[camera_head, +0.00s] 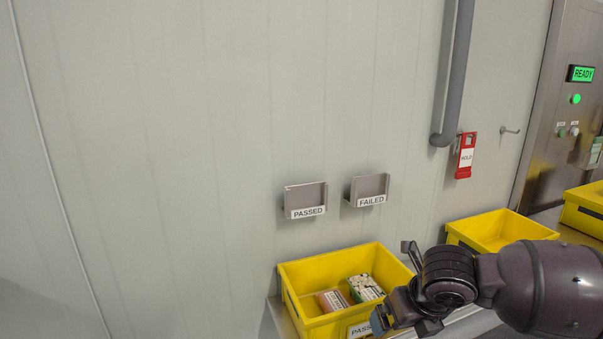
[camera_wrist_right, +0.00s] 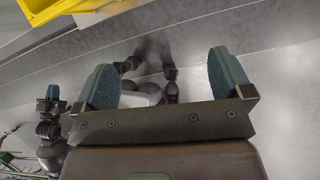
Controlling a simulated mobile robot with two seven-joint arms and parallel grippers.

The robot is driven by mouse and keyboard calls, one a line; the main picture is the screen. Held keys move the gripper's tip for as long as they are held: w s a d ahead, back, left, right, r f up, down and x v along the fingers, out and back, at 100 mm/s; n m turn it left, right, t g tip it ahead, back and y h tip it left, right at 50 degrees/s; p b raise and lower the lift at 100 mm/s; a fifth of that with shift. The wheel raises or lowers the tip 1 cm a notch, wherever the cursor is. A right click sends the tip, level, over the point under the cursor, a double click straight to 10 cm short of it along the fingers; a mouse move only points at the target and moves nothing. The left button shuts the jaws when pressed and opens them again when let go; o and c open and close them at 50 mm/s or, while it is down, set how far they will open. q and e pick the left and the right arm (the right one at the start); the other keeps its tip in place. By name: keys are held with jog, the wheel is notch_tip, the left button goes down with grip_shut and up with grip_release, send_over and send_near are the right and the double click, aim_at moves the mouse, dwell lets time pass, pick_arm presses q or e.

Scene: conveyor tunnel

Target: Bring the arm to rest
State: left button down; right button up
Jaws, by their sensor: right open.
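My right gripper (camera_head: 392,284) comes in from the right in the head view, over the right front corner of the yellow PASSED crate (camera_head: 298,277). In the right wrist view its two teal-padded fingers (camera_wrist_right: 163,76) stand wide apart with nothing between them. My left arm is not in the head view. A small dark part with a teal tip (camera_wrist_right: 51,105) at the left of the wrist view looks like my left gripper; its jaws are too small to read.
The PASSED crate holds a white-and-green box (camera_head: 365,288) and a reddish box (camera_head: 333,300). A second yellow crate (camera_head: 497,231) stands behind my right arm. PASSED (camera_head: 305,200) and FAILED (camera_head: 369,190) holders and a red HOLD tag (camera_head: 465,157) are on the wall.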

jog(key=w+a+r+m+t+y, duration=0.65)
jog(key=a+m, duration=0.25)
jog(key=m, duration=0.5)
jog(key=s+d+f+m+t+h, duration=0.2)
jog(key=s+d+f+m, duration=0.4)
jog(key=f+m, duration=0.4)
jog(key=s+d+f+m+t+h, duration=0.25)
jog(key=s+d+f+m, duration=0.3)
jog(key=f+m, duration=0.35)
jog(key=s+d+f+m+g+h, duration=0.2)
jog(key=s+d+f, duration=0.1)
jog(key=s+f, duration=0.3)
jog(key=s+d+f+m+g+h, duration=0.1)
jog(key=s+d+f+m+g, duration=0.1)
jog(key=s+f, duration=0.5)
jog(key=s+d, duration=0.1)
jog(key=s, duration=0.3)
jog(key=shift+s+d+h, duration=0.15)
jog(key=shift+d+h, duration=0.15)
jog(key=shift+h, duration=0.1)
jog(key=shift+f, duration=0.1)
